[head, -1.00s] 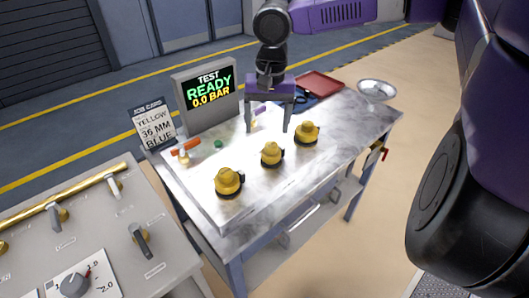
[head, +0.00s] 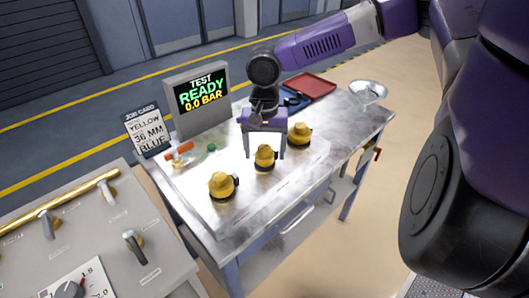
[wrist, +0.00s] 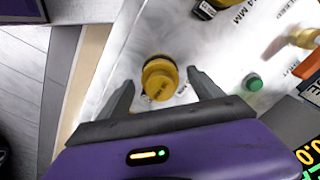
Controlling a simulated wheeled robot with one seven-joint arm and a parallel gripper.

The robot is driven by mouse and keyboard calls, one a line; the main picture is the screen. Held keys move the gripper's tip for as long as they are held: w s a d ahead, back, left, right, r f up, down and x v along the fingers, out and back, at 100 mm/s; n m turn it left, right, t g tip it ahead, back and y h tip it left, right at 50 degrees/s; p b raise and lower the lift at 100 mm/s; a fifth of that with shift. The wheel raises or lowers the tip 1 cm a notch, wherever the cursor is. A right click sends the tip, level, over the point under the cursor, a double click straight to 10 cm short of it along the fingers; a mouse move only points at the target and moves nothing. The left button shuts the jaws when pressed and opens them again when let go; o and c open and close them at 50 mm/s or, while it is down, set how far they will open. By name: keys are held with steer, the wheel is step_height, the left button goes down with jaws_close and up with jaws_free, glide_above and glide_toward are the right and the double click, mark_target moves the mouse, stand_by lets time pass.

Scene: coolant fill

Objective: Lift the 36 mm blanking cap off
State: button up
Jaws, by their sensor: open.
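Three yellow caps stand in a row on the bench plate: a left one (head: 222,186), a middle one (head: 264,156) and a right one (head: 300,134). My gripper (head: 265,152) is open and empty, pointing down over the middle cap. In the wrist view that cap (wrist: 159,78) lies between and a little beyond the spread fingers (wrist: 160,82), with no clear contact. The cap at the top edge of the wrist view (wrist: 208,8) has a label ending in "MM", apparently 44. I cannot read the middle cap's size.
A job card (head: 148,131) reads "YELLOW 36 MM BLUE". The screen (head: 200,93) reads "TEST READY 0.0 BAR". An orange-handled valve (head: 179,152) and a green button (head: 211,147) are at the left. A red tray (head: 308,87) and a metal bowl (head: 368,91) are at the back right.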

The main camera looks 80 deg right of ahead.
steer(key=c, duration=1.4)
steer(key=shift+r, duration=0.1)
